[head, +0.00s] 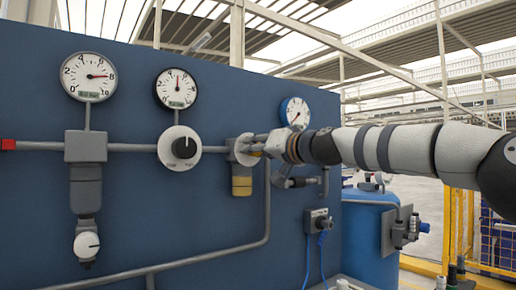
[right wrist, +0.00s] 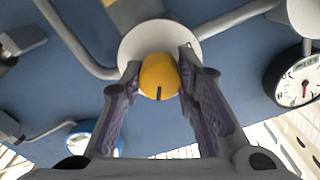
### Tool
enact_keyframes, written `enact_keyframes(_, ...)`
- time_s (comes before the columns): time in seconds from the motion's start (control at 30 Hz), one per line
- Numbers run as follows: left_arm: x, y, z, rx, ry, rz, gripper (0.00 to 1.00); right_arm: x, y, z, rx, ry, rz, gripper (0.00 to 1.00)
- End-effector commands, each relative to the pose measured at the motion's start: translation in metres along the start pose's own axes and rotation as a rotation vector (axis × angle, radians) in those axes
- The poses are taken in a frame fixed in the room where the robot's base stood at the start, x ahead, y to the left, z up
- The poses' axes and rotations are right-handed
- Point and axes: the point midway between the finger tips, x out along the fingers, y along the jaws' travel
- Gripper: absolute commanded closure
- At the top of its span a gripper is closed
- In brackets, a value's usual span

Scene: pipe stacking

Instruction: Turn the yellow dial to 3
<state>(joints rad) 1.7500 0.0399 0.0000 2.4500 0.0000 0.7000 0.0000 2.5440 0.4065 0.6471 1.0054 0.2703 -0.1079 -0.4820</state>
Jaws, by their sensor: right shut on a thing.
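The yellow dial (right wrist: 159,74) sits on a round pale plate (right wrist: 132,48) in the right wrist view and has a dark mark on its lower part. My right gripper (right wrist: 160,82) has one finger on each side of the dial and is shut on it. In the head view my right gripper (head: 262,147) reaches in from the right to the round plate (head: 238,150) on the blue panel. There it mostly hides the dial. The blue-rimmed gauge (head: 295,112) is above my gripper; its numbers are too small to read. My left gripper is in neither view.
A white-rimmed gauge (head: 89,76), a black-rimmed gauge (head: 175,88) and a white dial with a black knob (head: 179,147) are on the panel to the left. Grey pipes (head: 225,253) run across it. A blue tank (head: 366,240) stands at right.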

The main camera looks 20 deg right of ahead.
Motion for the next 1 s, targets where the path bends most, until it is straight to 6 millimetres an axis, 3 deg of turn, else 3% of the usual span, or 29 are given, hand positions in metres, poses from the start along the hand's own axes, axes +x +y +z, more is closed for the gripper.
enact_keyframes(0.5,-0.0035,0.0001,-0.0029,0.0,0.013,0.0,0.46,0.0007,-0.0001,0.0019,0.272,-0.004,0.0,0.99)
enact_keyframes(1.0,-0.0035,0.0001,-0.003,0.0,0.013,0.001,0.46,0.0009,0.0,0.0025,0.307,-0.005,0.0,0.99)
